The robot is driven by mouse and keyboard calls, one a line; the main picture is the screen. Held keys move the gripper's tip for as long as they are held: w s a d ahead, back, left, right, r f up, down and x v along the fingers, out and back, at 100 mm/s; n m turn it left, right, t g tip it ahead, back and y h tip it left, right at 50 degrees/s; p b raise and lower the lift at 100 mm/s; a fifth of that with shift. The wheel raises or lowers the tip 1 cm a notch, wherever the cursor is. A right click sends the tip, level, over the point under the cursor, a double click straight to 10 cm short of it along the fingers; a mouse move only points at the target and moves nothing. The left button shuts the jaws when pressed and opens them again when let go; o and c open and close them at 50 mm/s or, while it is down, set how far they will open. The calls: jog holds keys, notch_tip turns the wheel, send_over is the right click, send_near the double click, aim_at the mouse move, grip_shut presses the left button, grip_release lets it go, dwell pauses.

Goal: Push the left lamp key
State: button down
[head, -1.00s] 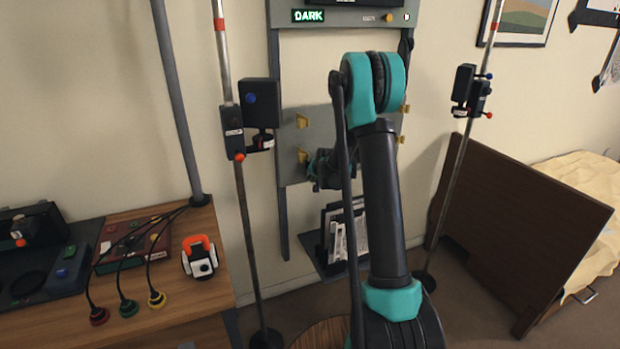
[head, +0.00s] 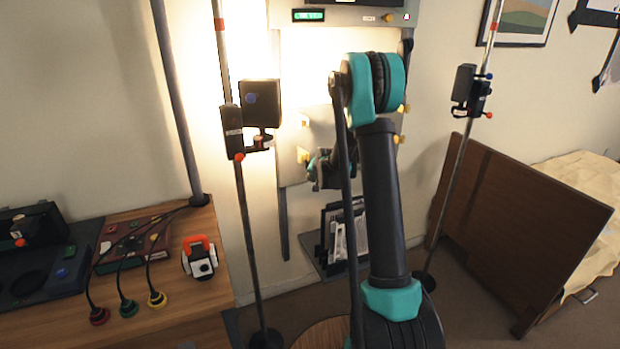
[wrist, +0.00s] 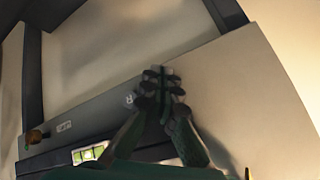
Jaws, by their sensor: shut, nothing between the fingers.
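I cannot tell for sure which part is the lamp's key. My gripper (head: 322,168) is right of and below the lamp, in front of the grey hook panel, partly hidden by my arm. In the wrist view my gripper (wrist: 160,78) is shut and empty, its fingertips against the view of a grey strip; contact cannot be told.
A status display (head: 308,15) glows green on the top bar; its text is unreadable. The right lamp (head: 463,88) hangs on another pole. Brass hooks (head: 303,155) stick out near my gripper. A desk (head: 185,320) stands left, a bed (head: 520,230) right.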

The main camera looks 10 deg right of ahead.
jog(key=shift+s+d, duration=0.15)
jog(key=shift+s, duration=0.45)
jog(key=s, duration=0.2)
jog(key=s+d, duration=0.1)
jog(key=s, duration=0.2)
jog(key=shift+s+d, duration=0.25)
jog(key=shift+s, duration=0.15)
jog(key=shift+d, duration=0.1)
